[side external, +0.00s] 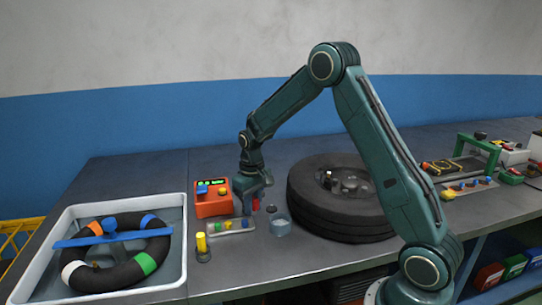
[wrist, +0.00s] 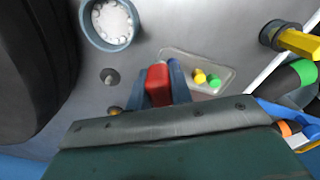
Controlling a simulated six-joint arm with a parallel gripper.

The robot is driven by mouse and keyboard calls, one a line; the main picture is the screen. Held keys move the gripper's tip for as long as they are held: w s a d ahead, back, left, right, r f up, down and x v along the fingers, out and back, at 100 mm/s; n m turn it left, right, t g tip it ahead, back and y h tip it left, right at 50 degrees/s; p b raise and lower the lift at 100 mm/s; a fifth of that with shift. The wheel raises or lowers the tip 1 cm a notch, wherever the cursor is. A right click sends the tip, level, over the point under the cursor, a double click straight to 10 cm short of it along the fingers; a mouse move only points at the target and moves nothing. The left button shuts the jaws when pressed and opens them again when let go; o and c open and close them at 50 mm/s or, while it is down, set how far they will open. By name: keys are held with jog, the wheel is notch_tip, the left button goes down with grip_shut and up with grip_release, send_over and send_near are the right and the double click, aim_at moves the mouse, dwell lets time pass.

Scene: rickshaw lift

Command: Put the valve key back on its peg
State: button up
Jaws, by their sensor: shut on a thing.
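My gripper (side external: 247,203) points down over the bench between the orange box and the tyre. In the wrist view its two grey-blue fingers (wrist: 157,88) are shut on a small red piece (wrist: 158,76), which looks like the valve key. Its lower end is hidden, so I cannot tell whether it touches the bench. A short dark grey post with a round base (wrist: 108,76), possibly the peg, stands bare on the bench to the left of the red piece in the wrist view, apart from it.
A small tray (side external: 231,227) of coloured caps and a round cup (side external: 281,225) lie close to my gripper. The orange box (side external: 213,199), a yellow-topped post (side external: 202,246), the large tyre (side external: 320,216) and a white basin (side external: 183,262) with a striped tube stand around.

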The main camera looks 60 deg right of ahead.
jog(key=d+r, duration=0.1)
jog(key=d, duration=0.2)
jog(key=d+r+m, duration=0.1)
jog(key=d, duration=0.3)
jog(key=d+r+m, duration=0.1)
jog(key=d, duration=0.2)
jog(key=shift+d+r, duration=0.1)
jog(key=shift+d, duration=0.2)
jog(key=shift+f, duration=0.2)
jog(key=shift+f, duration=2.1)
jog(key=shift+f, duration=1.7)
dwell(2.0)
jog(key=o, duration=1.2)
